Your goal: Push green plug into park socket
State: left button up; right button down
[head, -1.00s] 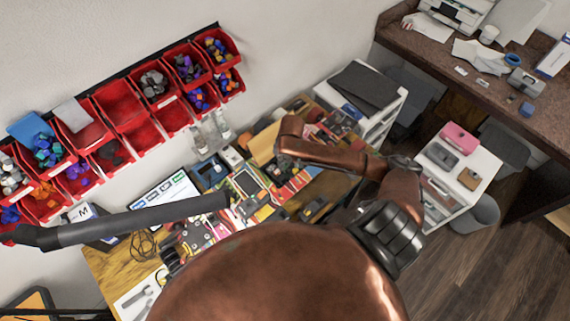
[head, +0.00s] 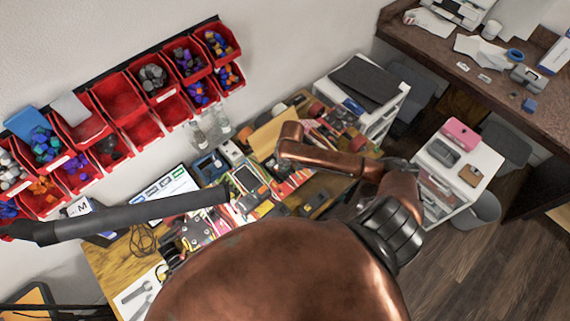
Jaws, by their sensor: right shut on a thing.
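My right arm is copper and bends over the workbench (head: 110,262). Its wrist end points down onto the crowded middle of the bench. My right gripper (head: 276,168) shows only as a small, unclear patch below the wrist. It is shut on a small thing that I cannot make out. I cannot pick out the green plug or the park socket among the many small coloured parts. My large copper body part hides the front of the bench. My left gripper is not in view.
Red bins (head: 120,98) with small parts hang on the wall. A white drawer unit (head: 458,165) and a brown counter (head: 470,40) are at the right.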

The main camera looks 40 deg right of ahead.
jog(key=shift+f+b, duration=0.45)
jog(key=shift+f, duration=1.55)
jog(key=shift+f, duration=0.7)
jog(key=shift+p, duration=0.7)
jog(key=shift+f, duration=0.4)
dwell(0.7)
jog(key=shift+f+p, duration=0.1)
jog(key=shift+p, duration=0.55)
jog(key=shift+f, duration=0.5)
dwell(1.1)
jog(key=c, duration=1.7)
grip_release()
jog(key=shift+c, duration=0.2)
